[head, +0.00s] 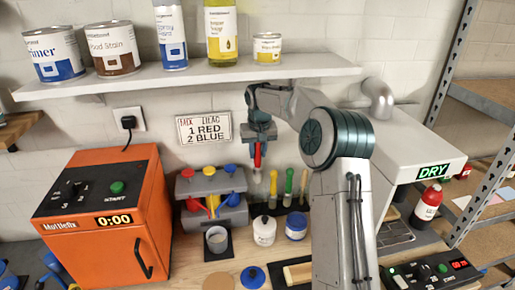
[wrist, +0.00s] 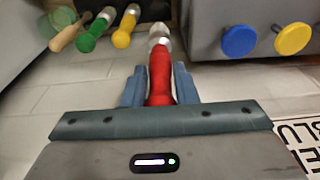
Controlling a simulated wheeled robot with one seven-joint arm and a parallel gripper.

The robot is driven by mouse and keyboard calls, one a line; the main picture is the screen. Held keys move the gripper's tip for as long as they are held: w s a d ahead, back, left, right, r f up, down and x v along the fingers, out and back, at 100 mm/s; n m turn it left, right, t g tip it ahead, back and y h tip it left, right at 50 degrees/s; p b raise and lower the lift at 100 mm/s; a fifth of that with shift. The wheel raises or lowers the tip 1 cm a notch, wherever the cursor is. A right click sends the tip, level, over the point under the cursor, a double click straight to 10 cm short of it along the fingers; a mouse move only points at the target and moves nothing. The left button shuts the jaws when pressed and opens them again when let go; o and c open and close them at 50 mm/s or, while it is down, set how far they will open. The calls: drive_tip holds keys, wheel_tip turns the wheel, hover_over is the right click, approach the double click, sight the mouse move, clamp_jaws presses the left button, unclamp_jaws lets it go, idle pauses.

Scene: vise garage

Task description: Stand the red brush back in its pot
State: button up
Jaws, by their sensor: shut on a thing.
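The bristles cannot be made out. An open grey pot (head: 217,240) stands on a dark square on the bench, below and left of my gripper. I cannot tell for sure that it is the brush's pot.
Yellow (head: 273,183), green (head: 289,181) and wooden-handled (head: 303,182) brushes stand right of the grey rack (head: 213,200) with coloured knobs. The shelf (head: 190,78) overhangs above.

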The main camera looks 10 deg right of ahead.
sight(258, 174)
drive_tip(key=shift+f, duration=1.3)
drive_tip(key=shift+f+b, duration=3.2)
drive_tip(key=shift+f, duration=1.25)
drive_tip(key=o, duration=1.1)
drive_tip(key=shift+c, duration=0.2)
drive_tip(key=r, duration=0.4)
drive_tip(key=s+r+b, duration=0.1)
drive_tip(key=r, duration=0.4)
drive_tip(key=s+r, duration=0.1)
drive_tip(key=r, duration=0.3)
drive_tip(key=shift+s+r+b, duration=0.1)
drive_tip(key=shift+r+b, duration=0.25)
drive_tip(key=shift+b, duration=0.05)
drive_tip(key=shift+s+f, duration=0.1)
